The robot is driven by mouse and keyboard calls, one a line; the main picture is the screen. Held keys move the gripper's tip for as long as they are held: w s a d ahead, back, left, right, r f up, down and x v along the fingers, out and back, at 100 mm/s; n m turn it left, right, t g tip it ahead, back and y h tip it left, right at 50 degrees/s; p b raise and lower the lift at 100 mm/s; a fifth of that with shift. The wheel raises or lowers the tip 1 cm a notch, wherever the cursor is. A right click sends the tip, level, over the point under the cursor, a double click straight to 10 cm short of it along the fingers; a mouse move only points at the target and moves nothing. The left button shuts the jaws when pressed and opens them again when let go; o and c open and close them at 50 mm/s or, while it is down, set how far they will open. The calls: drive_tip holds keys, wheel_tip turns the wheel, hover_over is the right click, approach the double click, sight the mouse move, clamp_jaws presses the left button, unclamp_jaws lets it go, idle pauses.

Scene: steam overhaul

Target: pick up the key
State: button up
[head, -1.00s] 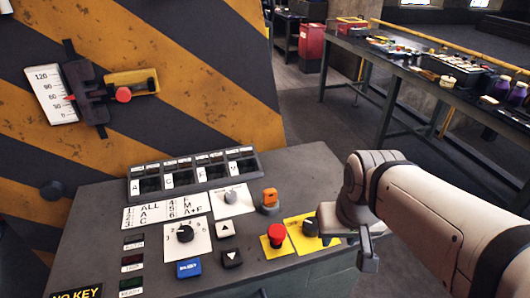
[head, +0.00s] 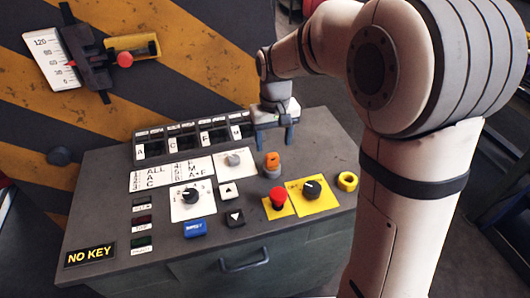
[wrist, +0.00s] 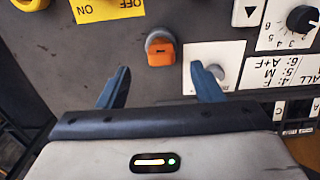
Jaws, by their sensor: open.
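The key appears to be the orange piece (head: 272,160) standing in a round grey socket on the sloping control panel (head: 110,205), though its shape is small in the head view. The wrist view shows its orange head (wrist: 161,54) in the grey socket. My gripper (head: 274,146) is above and behind it in the head view, with its fingers pointing down. In the wrist view my gripper (wrist: 160,68) is open and empty, a blue finger on either side of the line to the orange head. The fingers do not appear to touch it.
Near the key are a white-plated knob (head: 233,160), a red button (head: 278,198), a black knob on a yellow plate (head: 312,188) and a yellow ring (head: 347,181). A row of lettered slots (head: 180,141) runs behind. A "NO KEY" sign (head: 90,253) is lit.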

sight(271, 154)
drive_tip(key=f, duration=0.5)
drive_tip(key=f+p, duration=0.1)
drive_tip(key=f, duration=0.2)
drive_tip(key=shift+w+a, duration=0.25)
drive_tip(key=shift+w, duration=0.05)
drive_tip(key=shift+r, duration=0.1)
drive_tip(key=c, duration=1.1)
